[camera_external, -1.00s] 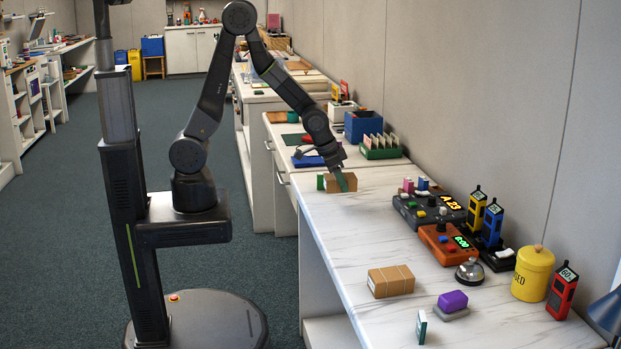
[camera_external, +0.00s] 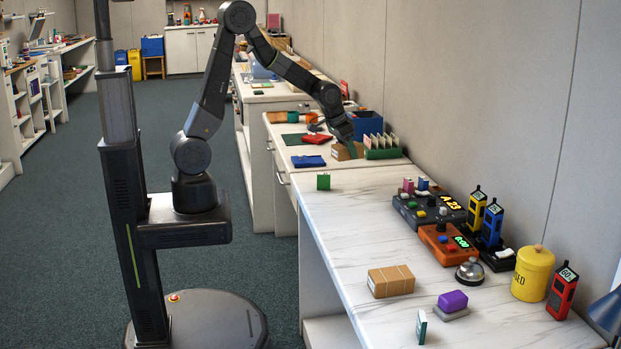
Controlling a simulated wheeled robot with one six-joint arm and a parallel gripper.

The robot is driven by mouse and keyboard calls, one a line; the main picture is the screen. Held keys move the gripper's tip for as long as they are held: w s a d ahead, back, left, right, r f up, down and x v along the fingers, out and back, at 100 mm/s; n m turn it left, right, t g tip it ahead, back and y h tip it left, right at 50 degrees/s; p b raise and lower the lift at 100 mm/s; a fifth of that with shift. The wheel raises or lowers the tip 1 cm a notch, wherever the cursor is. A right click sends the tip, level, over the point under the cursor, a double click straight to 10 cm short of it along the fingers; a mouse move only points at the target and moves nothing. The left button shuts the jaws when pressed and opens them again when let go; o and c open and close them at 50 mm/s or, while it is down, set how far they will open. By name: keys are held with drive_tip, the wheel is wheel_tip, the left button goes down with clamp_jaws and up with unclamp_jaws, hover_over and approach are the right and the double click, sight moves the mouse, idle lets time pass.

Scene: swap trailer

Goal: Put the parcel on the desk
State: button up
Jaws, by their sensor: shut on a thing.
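A brown box-shaped parcel (camera_external: 343,152) is in my gripper (camera_external: 352,150), at the far end of my outstretched arm. The green-tipped jaws are shut on it, and the gripper hides part of its right side. It is over the desk (camera_external: 352,165) behind the marble-topped counter, just left of the green card tray. I cannot tell whether its underside touches the desk. Another brown box (camera_external: 391,281), with pale lines on top, lies on the near counter, well apart from my gripper.

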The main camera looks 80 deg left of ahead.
drive_tip(key=a+n+y, duration=0.1)
drive_tip(key=a+n, duration=0.3)
drive_tip(key=a, duration=1.7)
drive_tip(key=n+g+y+b, duration=0.1)
drive_tip(key=n, duration=0.2)
hover_over(309, 151)
drive_tip(key=s, duration=0.1)
drive_tip(key=f, duration=0.6)
drive_tip(key=shift+d, duration=0.35)
drive_tip(key=shift+f, duration=2.1)
drive_tip(key=shift+f+b, duration=0.25)
drive_tip(key=shift+b, duration=0.1)
drive_tip(key=o, duration=1)
drive_tip(key=shift+o, duration=0.2)
drive_tip(key=shift+r, duration=0.1)
